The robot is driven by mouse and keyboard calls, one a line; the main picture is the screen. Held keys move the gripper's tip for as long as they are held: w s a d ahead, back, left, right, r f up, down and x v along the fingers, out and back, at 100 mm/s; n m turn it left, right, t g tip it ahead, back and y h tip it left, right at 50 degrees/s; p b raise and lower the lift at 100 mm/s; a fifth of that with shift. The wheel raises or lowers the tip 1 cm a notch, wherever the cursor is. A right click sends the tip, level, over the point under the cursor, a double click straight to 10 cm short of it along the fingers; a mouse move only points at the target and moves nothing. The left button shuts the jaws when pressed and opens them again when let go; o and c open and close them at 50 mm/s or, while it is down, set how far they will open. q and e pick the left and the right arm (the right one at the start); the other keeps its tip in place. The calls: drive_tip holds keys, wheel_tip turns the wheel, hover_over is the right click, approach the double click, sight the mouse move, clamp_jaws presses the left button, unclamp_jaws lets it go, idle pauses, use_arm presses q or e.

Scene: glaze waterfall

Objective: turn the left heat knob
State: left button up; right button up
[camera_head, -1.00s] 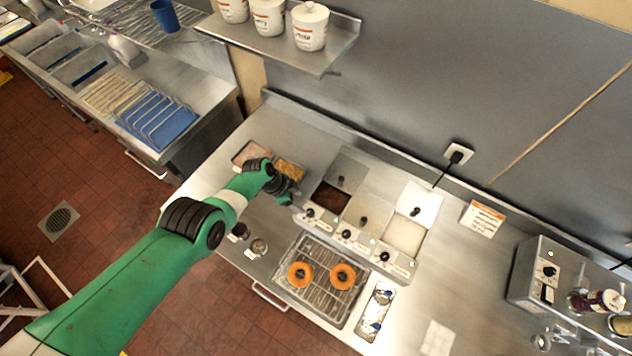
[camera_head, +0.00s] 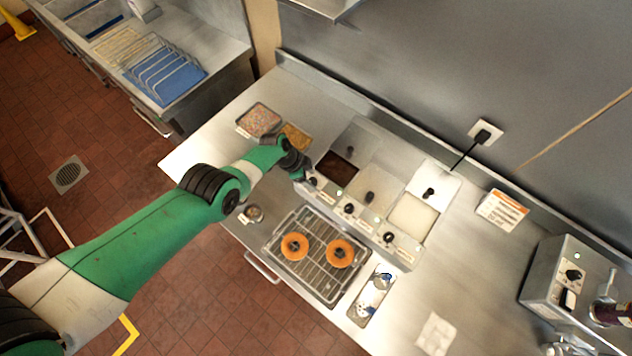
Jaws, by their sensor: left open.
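The glaze warmer (camera_head: 362,221) stands on the steel counter, with three wells and a row of black knobs on its front. The left heat knob (camera_head: 312,182) is at the left end of that front, below the well of dark glaze (camera_head: 337,168). My left gripper (camera_head: 303,174) is open and right beside this knob, at the warmer's left front corner. The fingers are small and partly hidden by my wrist, so I cannot tell whether they touch the knob. My right gripper is not in view.
A wire rack (camera_head: 318,262) with two donut rings stands in front of the warmer. Two topping trays (camera_head: 260,120) lie behind my left wrist. A small round container (camera_head: 254,213) sits near the front edge.

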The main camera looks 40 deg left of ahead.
use_arm(q)
drive_tip(key=shift+f, duration=0.15)
clamp_jaws()
